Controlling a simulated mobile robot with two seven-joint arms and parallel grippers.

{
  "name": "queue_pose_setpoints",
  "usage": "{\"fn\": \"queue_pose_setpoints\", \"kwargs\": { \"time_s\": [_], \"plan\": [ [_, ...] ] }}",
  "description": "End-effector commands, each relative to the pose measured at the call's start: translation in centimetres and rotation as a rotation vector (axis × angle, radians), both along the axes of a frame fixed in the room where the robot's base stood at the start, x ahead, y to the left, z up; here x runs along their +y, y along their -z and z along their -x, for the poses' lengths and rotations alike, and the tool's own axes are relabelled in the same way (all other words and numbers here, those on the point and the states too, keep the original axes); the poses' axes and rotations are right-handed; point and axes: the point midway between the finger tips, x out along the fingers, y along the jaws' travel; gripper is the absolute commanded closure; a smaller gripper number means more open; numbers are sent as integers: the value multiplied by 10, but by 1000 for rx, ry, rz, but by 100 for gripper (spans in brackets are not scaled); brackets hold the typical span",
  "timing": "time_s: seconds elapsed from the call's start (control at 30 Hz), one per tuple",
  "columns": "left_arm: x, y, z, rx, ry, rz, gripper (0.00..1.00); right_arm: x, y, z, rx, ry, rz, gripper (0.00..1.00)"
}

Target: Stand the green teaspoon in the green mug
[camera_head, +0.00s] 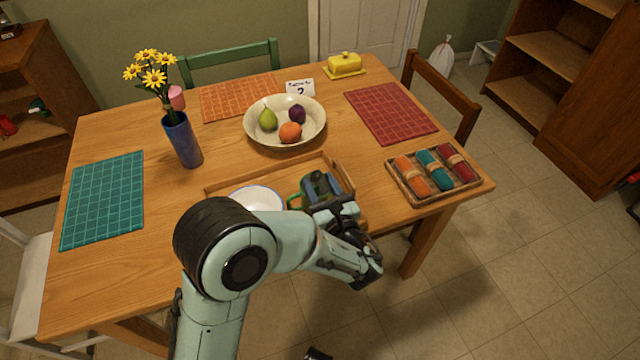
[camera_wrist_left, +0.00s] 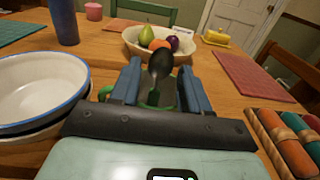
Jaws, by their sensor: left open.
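My left gripper (camera_wrist_left: 160,92) is open, with one finger on each side of the teaspoon (camera_wrist_left: 160,62). Most of the mug is hidden by the gripper. In the head view the mug (camera_head: 295,201) shows only as a green edge beside the left gripper (camera_head: 322,187), above a wooden tray (camera_head: 228,183).
White blue-rimmed bowls (camera_wrist_left: 38,88) stand left of the mug. A fruit bowl (camera_head: 262,138) is behind the tray. A blue vase (camera_head: 183,142) with yellow flowers stands at left. A basket of rolled napkins (camera_head: 408,195) is at right.

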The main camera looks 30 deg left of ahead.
Motion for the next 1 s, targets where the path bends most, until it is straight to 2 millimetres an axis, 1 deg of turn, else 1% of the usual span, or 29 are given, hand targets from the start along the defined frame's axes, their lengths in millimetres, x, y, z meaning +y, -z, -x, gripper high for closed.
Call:
{"fn": "queue_pose_setpoints", "kwargs": {
  "time_s": [0.17, 0.4, 0.6, 0.73, 1.0],
  "plan": [
    [-22, -1, 17, 2, 6, -2, 54, 2, -3, 3, 10, -4, -4, 0],
    [-64, -2, 53, 2, 7, -2, 54, 4, -9, 9, 25, -11, -12, 0],
    [-89, -2, 75, 1, 4, -1, 54, 4, -10, 11, 30, -13, -14, 0],
    [-98, -3, 82, 0, 3, 0, 54, 4, -10, 11, 31, -12, -13, 0],
    [-99, -3, 85, -1, 1, -1, 54, 4, -10, 11, 31, -12, -13, 0]
  ]
}}
